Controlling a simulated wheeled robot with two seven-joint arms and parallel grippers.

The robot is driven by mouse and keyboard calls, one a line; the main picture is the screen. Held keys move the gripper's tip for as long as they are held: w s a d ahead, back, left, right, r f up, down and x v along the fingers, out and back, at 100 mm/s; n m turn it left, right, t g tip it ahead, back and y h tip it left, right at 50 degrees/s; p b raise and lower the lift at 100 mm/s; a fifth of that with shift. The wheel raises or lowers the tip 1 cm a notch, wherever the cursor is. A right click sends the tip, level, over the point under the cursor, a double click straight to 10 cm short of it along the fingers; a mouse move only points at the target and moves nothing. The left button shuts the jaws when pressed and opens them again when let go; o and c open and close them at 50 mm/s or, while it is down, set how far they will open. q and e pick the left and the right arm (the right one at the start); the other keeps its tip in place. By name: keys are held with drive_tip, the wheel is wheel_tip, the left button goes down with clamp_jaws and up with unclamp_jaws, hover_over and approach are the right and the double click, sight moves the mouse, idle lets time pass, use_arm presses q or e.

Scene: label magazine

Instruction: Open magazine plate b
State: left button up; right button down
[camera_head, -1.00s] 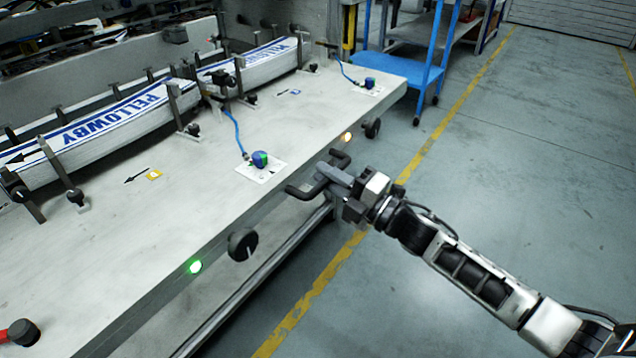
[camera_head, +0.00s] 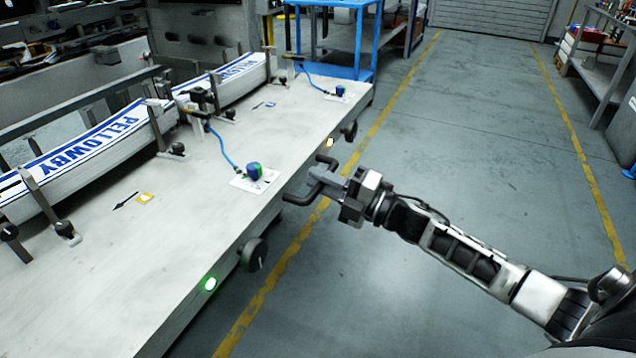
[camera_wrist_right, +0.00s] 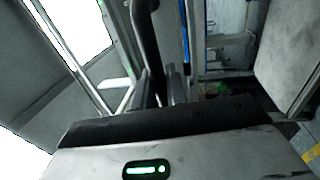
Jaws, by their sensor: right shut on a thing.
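The magazine plate (camera_head: 195,235) is a long pale grey slab on the left of the head view, with labels standing in its guides. I cannot read any letter marking plate b. A black bar handle (camera_head: 298,198) stands out from its front edge. My right gripper (camera_head: 328,182) is shut on this handle, between its two ends. In the right wrist view the dark handle bar (camera_wrist_right: 147,40) runs down between the fingers (camera_wrist_right: 165,88). My left gripper is not in view.
A round black knob (camera_head: 254,254), a green light (camera_head: 210,284) and an orange light (camera_head: 329,142) sit on the front edge. White labels (camera_head: 90,147) with blue "PELLOWBY" print stand at the back. A blue cart (camera_head: 340,72) is beyond. The floor (camera_head: 480,150) at right is clear.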

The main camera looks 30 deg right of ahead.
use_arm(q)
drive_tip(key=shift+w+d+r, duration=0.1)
use_arm(e)
drive_tip(key=c, duration=1.5)
unclamp_jaws()
drive_tip(key=shift+o, duration=0.2)
